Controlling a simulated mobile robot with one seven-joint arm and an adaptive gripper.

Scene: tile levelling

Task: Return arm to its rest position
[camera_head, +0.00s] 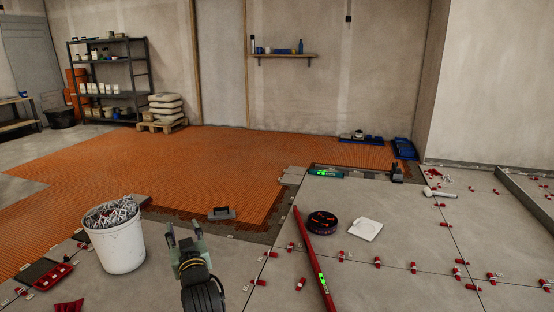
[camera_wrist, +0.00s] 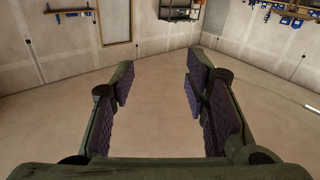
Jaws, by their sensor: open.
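My gripper (camera_head: 184,236) is in the lower middle of the head view, raised above the floor, with its fingers pointing up and away. It stands to the right of a white bucket (camera_head: 118,248) filled with grey and white clips. In the wrist view my gripper (camera_wrist: 158,80) shows two fingers with dark purple pads set wide apart. Nothing is between them. Beyond the fingers the wrist view shows bare floor (camera_wrist: 155,110) and walls.
A red level (camera_head: 314,258), a dark round case (camera_head: 322,222) and a white pad (camera_head: 366,228) lie on the grey tiles to the right. Red wedges dot the tile joints. Shelving (camera_head: 108,80) stands far back left.

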